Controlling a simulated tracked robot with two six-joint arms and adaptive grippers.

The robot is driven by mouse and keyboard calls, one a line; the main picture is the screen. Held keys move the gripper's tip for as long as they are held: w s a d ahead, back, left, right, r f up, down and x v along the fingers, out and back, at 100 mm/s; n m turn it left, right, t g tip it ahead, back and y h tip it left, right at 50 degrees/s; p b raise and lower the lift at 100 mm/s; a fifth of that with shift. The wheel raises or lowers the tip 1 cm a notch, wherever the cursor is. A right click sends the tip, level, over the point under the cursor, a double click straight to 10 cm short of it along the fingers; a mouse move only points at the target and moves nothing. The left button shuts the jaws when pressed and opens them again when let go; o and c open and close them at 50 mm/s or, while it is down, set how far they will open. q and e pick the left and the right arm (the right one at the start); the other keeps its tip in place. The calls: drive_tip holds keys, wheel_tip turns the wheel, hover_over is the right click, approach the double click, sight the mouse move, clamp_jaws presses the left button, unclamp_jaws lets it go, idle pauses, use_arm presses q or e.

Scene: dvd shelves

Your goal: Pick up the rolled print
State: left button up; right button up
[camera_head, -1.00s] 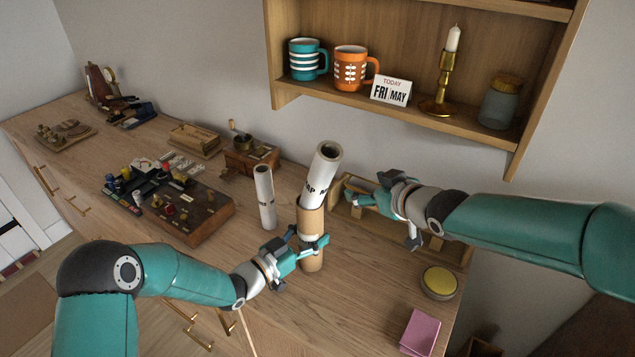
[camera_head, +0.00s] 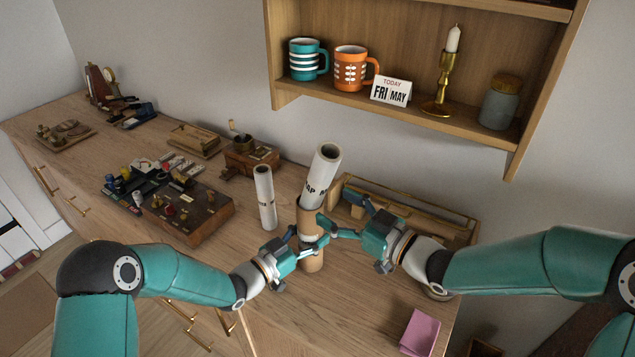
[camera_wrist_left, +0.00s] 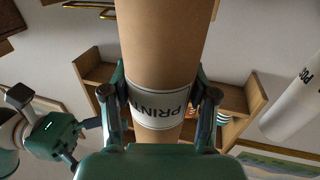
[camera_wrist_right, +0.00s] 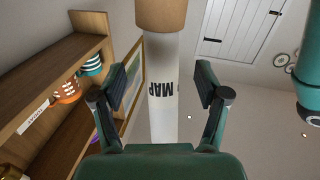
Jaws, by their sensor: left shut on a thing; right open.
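A brown roll with a white band reading "PRINT" (camera_wrist_left: 157,105) fills the middle of the left wrist view. In the head view this brown roll (camera_head: 311,262) stands upright on the desk. My left gripper (camera_head: 312,240) is shut around it at the band. A white roll marked "MAP" (camera_head: 322,172) rises above the brown one; whether it sits inside or behind it I cannot tell. My right gripper (camera_head: 342,214) is open beside the rolls, to their right. In the right wrist view the white roll (camera_wrist_right: 164,95) lies between its spread fingers, apart from both.
A thinner white roll (camera_head: 265,198) stands close on the left. A wooden rack (camera_head: 425,214) lies behind my right gripper. A pink pad (camera_head: 420,332) lies at the front right. The wall shelf (camera_head: 430,118) with mugs hangs above. The front desk left of the pad is clear.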

sight(312, 192)
drive_tip(key=shift+r+x, duration=0.15)
drive_tip(key=shift+x, duration=1.55)
drive_tip(key=shift+r+x, duration=0.1)
drive_tip(key=shift+x, duration=1.6)
drive_tip(key=shift+s, duration=0.1)
drive_tip(key=c, duration=1.4)
drive_tip(key=shift+o, duration=0.2)
wheel_tip(312, 192, up, 10)
drive_tip(key=shift+r, duration=0.1)
